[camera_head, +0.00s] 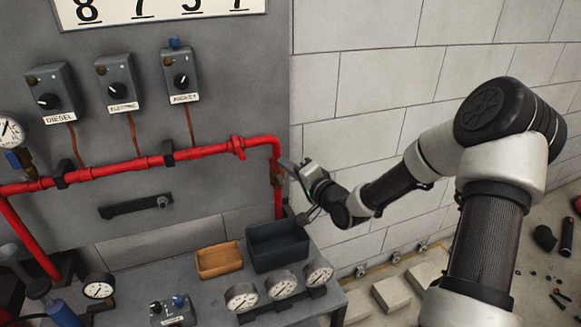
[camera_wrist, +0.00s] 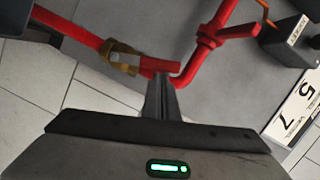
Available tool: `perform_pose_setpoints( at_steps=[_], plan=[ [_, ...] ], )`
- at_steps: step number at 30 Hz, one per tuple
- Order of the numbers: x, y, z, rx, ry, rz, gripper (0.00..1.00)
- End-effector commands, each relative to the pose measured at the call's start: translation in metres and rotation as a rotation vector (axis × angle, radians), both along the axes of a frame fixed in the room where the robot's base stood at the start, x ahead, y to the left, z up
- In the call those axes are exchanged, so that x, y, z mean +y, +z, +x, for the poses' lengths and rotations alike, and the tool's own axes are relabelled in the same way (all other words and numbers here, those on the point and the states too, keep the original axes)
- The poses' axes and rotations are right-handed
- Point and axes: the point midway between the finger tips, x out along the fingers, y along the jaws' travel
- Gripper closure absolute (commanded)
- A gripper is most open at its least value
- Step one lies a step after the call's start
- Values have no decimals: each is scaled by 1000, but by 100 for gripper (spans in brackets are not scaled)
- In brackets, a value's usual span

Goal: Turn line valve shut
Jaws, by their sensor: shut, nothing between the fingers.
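The line valve shows in the wrist view as a brass-coloured body (camera_wrist: 122,58) on the red pipe. In the head view it is a small brownish piece (camera_head: 277,180) on the short pipe drop at the panel's right edge. A short red bar (camera_wrist: 160,64) runs from the brass body across the fingertips; I cannot tell how much of it is lever and how much pipe. My gripper (camera_head: 289,165) is shut and empty, beside the pipe drop. In the wrist view its fingertips (camera_wrist: 160,78) lie against or just in front of the red bar; contact is unclear.
A horizontal red pipe (camera_head: 120,167) crosses the panel, with a red branch fitting (camera_head: 238,147) left of the elbow. A dark bin (camera_head: 278,252) and an orange tray (camera_head: 219,264) stand on the bench below, behind several gauges. The block wall (camera_head: 370,85) is to the right.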

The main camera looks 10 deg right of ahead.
Motion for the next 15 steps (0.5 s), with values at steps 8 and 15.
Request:
perform_pose_setpoints(
  at_steps=[8,15],
  plan=[
    [23,-6,-5,-53,5,-257,100],
    [41,-14,-8,-99,6,-481,100]
  ],
)
